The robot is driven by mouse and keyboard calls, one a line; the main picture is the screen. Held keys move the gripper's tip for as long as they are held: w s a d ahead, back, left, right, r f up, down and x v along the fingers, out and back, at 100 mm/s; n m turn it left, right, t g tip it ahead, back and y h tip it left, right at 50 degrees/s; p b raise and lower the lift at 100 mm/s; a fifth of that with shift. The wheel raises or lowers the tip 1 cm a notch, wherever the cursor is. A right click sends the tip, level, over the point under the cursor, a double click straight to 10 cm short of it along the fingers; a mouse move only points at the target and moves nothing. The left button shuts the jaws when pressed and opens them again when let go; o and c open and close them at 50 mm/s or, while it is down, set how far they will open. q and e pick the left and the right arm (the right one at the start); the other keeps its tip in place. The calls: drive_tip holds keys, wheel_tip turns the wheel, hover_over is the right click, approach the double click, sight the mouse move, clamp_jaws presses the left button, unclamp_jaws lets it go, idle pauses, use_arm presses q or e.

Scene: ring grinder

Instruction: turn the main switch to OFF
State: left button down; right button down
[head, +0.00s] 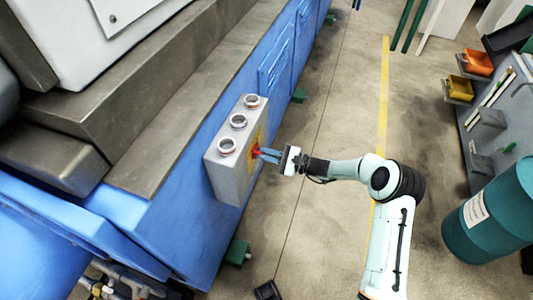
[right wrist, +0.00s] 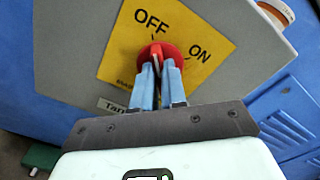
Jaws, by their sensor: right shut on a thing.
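The main switch is a red rotary knob (right wrist: 160,52) on a yellow plate (right wrist: 120,62) marked OFF at the upper left and ON at the right. The knob's raised grip stands nearly upright in the right wrist view, its upper end close to the OFF mark. In the head view the knob (head: 257,151) shows small on the side of a grey control box (head: 227,183). My right gripper (right wrist: 157,68) is shut on the knob's grip, with a blue finger on each side; it also shows in the head view (head: 262,153). My left gripper is not in view.
The control box has several round buttons (head: 238,121) on top and is mounted on the blue machine (head: 190,215). Open concrete floor (head: 330,100) lies to the right. A teal barrel (head: 490,220) and a grey rack with bins (head: 490,120) stand at the far right.

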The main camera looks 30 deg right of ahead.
drive_tip(key=shift+n, duration=0.4)
drive_tip(key=c, duration=1.2)
unclamp_jaws()
